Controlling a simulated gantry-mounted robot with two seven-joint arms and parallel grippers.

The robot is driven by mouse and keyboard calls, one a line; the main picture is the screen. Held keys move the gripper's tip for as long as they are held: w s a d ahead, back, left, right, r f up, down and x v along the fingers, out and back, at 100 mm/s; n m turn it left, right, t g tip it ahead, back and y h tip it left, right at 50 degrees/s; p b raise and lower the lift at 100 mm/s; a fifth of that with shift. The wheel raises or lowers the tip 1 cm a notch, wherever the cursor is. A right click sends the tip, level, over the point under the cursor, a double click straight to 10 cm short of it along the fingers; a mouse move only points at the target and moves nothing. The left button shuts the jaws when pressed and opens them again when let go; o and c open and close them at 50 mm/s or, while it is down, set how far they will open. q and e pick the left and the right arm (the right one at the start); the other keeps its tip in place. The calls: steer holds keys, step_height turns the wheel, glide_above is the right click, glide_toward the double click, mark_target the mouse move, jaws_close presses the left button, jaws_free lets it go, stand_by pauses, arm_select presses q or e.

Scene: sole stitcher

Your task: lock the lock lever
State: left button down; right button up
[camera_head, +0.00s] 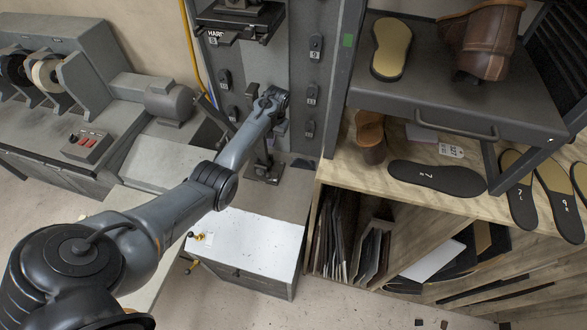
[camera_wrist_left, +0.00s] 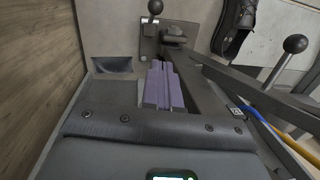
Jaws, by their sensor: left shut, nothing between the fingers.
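My left arm reaches across the head view to the grey machine column, and its gripper end (camera_head: 272,97) is small and partly hidden there. In the left wrist view the purple-grey fingers of my left gripper (camera_wrist_left: 162,68) are together and empty. Just beyond them is a plate with a short black ball-knobbed lever (camera_wrist_left: 155,8). A longer ball-ended lever (camera_wrist_left: 294,44) slants in from the right, apart from the fingers. I cannot tell which of these is the lock lever. My right gripper is in neither view.
A dark shoe (camera_wrist_left: 235,25) lies beyond the fingers to the right. A dark post on a base (camera_head: 265,172) stands below the gripper. A wooden shelf with soles (camera_head: 437,178) is at the right, and a white-topped cabinet (camera_head: 245,240) stands below my arm.

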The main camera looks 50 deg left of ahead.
arm_select(q)
steer(key=shift+w+r+n+h+b, duration=0.15)
steer(key=shift+w+n+h+b, duration=0.2)
steer(key=shift+w+h, duration=0.35)
steer(key=shift+w, duration=0.1)
steer(key=b, duration=0.9)
glide_toward(270, 178)
steer(key=w+a+f, duration=0.3)
steer(key=w+f, duration=0.1)
steer(key=f, duration=0.1)
steer(key=s+p, duration=0.1)
steer(key=p, duration=0.1)
steer(key=s+d+p, duration=0.1)
steer(key=p, duration=0.1)
steer(key=shift+s+f, duration=0.35)
steer(key=shift+f, duration=0.05)
steer(key=shift+d, duration=0.1)
